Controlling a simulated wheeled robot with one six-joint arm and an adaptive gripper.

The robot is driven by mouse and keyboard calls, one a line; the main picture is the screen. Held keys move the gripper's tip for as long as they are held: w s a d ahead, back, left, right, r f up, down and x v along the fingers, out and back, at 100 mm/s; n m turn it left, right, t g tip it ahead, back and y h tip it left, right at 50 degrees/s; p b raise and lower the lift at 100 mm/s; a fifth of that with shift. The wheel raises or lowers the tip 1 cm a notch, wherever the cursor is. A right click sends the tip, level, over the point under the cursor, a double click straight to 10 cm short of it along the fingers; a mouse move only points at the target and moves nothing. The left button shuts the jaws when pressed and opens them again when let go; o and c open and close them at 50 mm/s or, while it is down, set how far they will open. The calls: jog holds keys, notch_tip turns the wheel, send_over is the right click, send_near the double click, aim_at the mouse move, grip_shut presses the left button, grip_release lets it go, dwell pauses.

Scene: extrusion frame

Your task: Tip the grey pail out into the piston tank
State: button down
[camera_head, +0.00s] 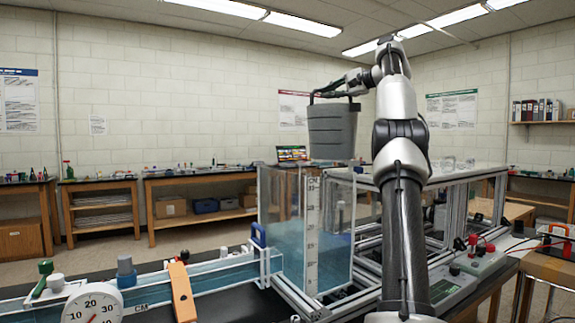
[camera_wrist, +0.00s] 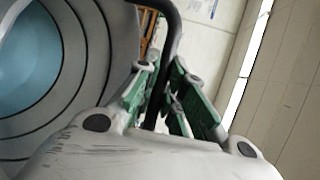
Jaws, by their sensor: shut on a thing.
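The grey pail (camera_head: 332,132) hangs nearly upright in the head view, just above the rim of a clear tank (camera_head: 330,235). I take this to be the piston tank; it has a cm scale and blue water in its lower part. My gripper (camera_head: 355,82) is above the pail at its dark handle. In the wrist view my green-padded gripper (camera_wrist: 167,88) is shut on the dark handle (camera_wrist: 168,42). The pail's ringed inside (camera_wrist: 88,70) fills the left of that view, with blue liquid in it. Whether the pail is directly over the tank's opening is hard to tell.
A long water channel (camera_head: 205,275) joins the tank at the left, with a round gauge (camera_head: 93,305) and an orange wedge (camera_head: 182,292) in front. An aluminium frame (camera_head: 455,180) stands right of the tank. Wooden benches (camera_head: 200,182) line the back wall.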

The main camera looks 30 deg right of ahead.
jog(key=shift+s+a+f+n+h, duration=0.15)
jog(key=shift+a+f+n, duration=0.15)
jog(key=shift+a, duration=0.3)
jog(key=shift+a+f+n+h, duration=0.15)
jog(key=shift+a+n, duration=0.15)
jog(key=shift+a, duration=0.3)
jog(key=a+f+n+g+h+p, duration=0.1)
jog(key=a+f+n+h+p, duration=0.2)
jog(key=a+f, duration=0.7)
jog(key=shift+s+a+f+n+h, duration=0.2)
jog(key=shift+a+f+n+h, duration=0.15)
jog(key=shift+a+n+h, duration=1.2)
jog(key=shift+d+n+y, duration=0.2)
jog(key=shift+n+y, duration=0.05)
jog(key=shift+n, duration=0.2)
jog(key=shift+d+p, duration=0.15)
jog(key=shift+p, duration=0.2)
jog(key=shift+a+f, duration=0.1)
jog(key=shift+a, duration=0.15)
jog(key=shift+d, duration=0.2)
jog(key=shift+a+p, duration=0.15)
jog(key=shift+p, duration=0.25)
